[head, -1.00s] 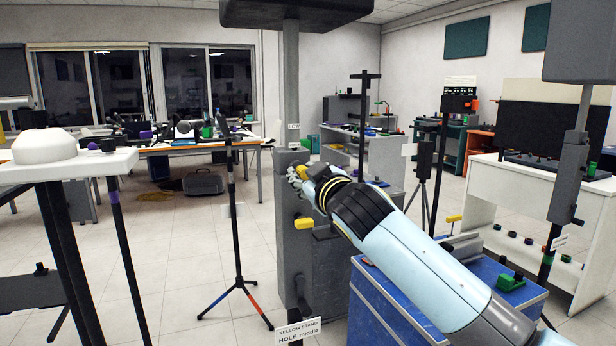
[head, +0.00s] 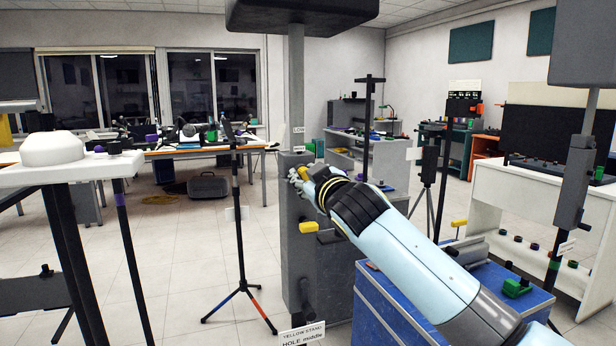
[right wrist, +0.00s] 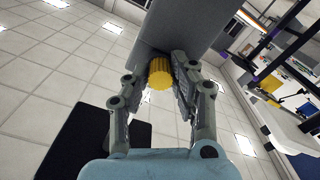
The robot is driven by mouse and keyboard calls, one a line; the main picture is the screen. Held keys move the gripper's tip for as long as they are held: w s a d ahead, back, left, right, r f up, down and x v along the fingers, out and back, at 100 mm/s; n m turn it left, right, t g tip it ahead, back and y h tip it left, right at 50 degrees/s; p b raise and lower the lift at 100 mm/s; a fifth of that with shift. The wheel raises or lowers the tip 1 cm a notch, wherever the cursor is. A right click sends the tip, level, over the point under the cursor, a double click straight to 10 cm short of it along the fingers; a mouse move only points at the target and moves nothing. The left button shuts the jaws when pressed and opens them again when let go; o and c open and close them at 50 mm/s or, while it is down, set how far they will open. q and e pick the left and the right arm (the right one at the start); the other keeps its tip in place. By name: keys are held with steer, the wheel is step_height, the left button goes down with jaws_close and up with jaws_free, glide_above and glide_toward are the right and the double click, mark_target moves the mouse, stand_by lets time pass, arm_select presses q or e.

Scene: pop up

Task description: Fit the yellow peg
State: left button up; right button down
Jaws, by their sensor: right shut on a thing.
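In the right wrist view, a round ribbed yellow peg (right wrist: 160,73) sits between the fingers of my right gripper (right wrist: 159,84), which is shut on it. The peg is in front of the face of a grey block (right wrist: 185,25); I cannot tell whether it touches it or enters a hole. In the head view, my right gripper (head: 299,180) is beside the upper part of the grey stand (head: 291,215), and its peg is not clearly visible. The sign at the bottom (head: 303,334) reads "YELLOW STAND HOLE middle". My left gripper is not in view.
A yellow block-like piece (head: 308,227) sticks out of the stand below my gripper. A blue case (head: 385,310) stands under my right arm. A black tripod (head: 240,220) stands left of the stand, a white table (head: 70,172) farther left. Open floor lies between them.

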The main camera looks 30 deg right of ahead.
steer(key=c, duration=1)
jaws_free()
steer(key=v, duration=1.2)
